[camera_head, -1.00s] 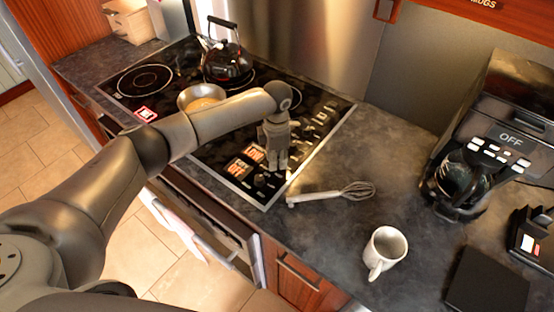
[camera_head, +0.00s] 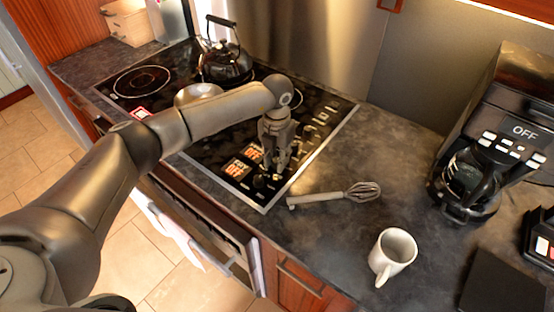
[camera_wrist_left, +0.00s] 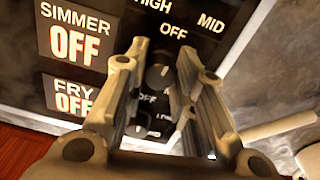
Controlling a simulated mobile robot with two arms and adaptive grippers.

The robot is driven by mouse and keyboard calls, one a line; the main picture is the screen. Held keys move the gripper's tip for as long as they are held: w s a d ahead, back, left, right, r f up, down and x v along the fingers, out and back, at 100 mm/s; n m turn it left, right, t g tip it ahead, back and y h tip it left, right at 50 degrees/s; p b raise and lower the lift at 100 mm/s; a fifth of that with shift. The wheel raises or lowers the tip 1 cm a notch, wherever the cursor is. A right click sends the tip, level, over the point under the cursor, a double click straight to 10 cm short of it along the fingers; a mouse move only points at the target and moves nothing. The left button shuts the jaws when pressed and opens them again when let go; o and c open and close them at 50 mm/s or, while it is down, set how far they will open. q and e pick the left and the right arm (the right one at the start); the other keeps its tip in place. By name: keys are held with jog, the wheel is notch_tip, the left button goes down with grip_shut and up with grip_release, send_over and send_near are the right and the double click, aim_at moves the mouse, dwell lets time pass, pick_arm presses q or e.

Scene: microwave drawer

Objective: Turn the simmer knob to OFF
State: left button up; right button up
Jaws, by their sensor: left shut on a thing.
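The simmer knob (camera_wrist_left: 157,75), a small dark dial, sits between the two fingers of my left gripper (camera_wrist_left: 160,62) in the left wrist view. The gripper is closed around it, with a finger on each side. HIGH, MID and OFF are printed around the dial. The SIMMER display (camera_wrist_left: 76,42) beside it reads OFF. In the head view my left gripper (camera_head: 274,168) points down onto the front right of the stove (camera_head: 215,153), and its fingers largely hide the knob. My right gripper is not in view.
A second knob (camera_wrist_left: 141,124) lies close below, beside the FRY display (camera_wrist_left: 68,96), which also reads OFF. A kettle (camera_head: 227,66) and a pan (camera_head: 197,93) stand on the stove. A whisk (camera_head: 335,195), a white mug (camera_head: 392,255) and a coffee machine (camera_head: 470,180) are on the counter.

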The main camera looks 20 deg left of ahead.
aim_at(276, 160)
pick_arm(q)
jog(key=shift+n, duration=0.6)
jog(key=o, duration=1)
jog(key=shift+s, duration=0.1)
jog(key=shift+o, duration=0.2)
jog(key=shift+r, duration=0.1)
jog(key=shift+r, duration=0.25)
notch_tip(276, 160, up, 11)
jog(key=shift+r, duration=0.2)
